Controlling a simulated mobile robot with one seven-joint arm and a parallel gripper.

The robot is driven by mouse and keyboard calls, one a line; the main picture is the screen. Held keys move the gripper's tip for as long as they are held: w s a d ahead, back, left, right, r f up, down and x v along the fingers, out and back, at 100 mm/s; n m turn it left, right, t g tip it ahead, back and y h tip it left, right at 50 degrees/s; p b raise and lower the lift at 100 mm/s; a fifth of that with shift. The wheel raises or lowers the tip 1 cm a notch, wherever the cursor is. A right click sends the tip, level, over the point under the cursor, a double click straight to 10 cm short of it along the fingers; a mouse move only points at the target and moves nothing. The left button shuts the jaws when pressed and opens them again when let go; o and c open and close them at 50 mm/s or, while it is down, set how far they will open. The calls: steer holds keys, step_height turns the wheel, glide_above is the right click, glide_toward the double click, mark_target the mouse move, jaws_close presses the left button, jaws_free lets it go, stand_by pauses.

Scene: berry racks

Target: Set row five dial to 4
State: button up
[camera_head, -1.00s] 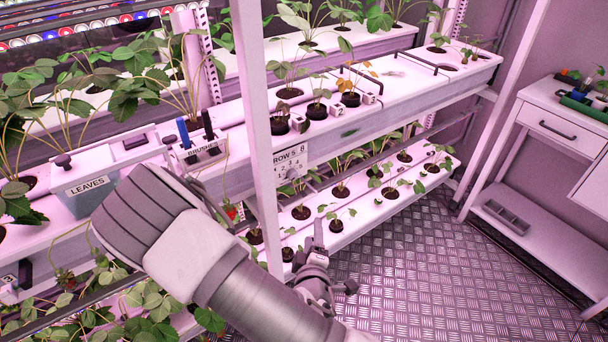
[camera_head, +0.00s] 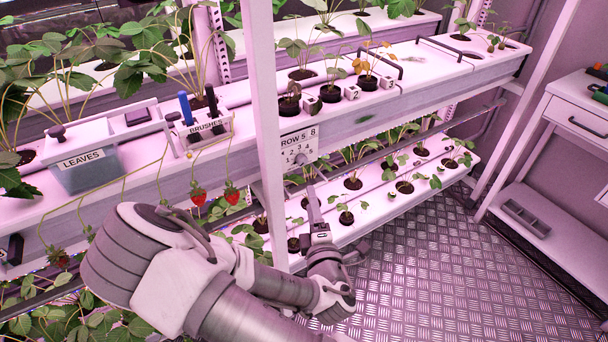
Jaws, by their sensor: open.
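The white plate (camera_head: 298,143) marked ROW 5, with a line of small numbers, is fixed to the front of the upper grow trough, beside the white post. A small round dial knob (camera_head: 300,159) shows at its lower edge; its setting is too small to read. My gripper (camera_head: 312,190) points up just below the knob and a little right of it, with a visible gap in the picture. Its jaws are open and empty, seen nearly edge-on. My arm comes in from the bottom of the view.
The white post (camera_head: 265,120) stands just left of the plate. A LEAVES bin (camera_head: 86,168) and a BRUSHES holder (camera_head: 206,128) sit on the trough at left, with strawberries (camera_head: 199,196) hanging below. Seedlings fill the lower trough (camera_head: 375,205). The metal floor (camera_head: 430,270) at right is clear.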

mark_target(303, 163)
steer(key=b+x, duration=0.2)
steer(key=b, duration=0.3)
steer(key=b+x, duration=0.2)
steer(key=b, duration=0.3)
steer(key=shift+s+a, duration=0.1)
steer(key=shift+a, duration=0.15)
steer(key=shift+b, duration=0.45)
steer(key=b, duration=0.2)
steer(key=shift+w+d+f+b, duration=0.2)
steer(key=shift+w+d+b, duration=0.05)
steer(key=shift+w+b, duration=0.1)
steer(key=b+x, duration=0.1)
steer(key=x, duration=0.7)
steer(key=shift+w+r+b, duration=0.25)
steer(key=shift+w+b, duration=0.1)
steer(key=shift+b, duration=0.05)
jaws_close()
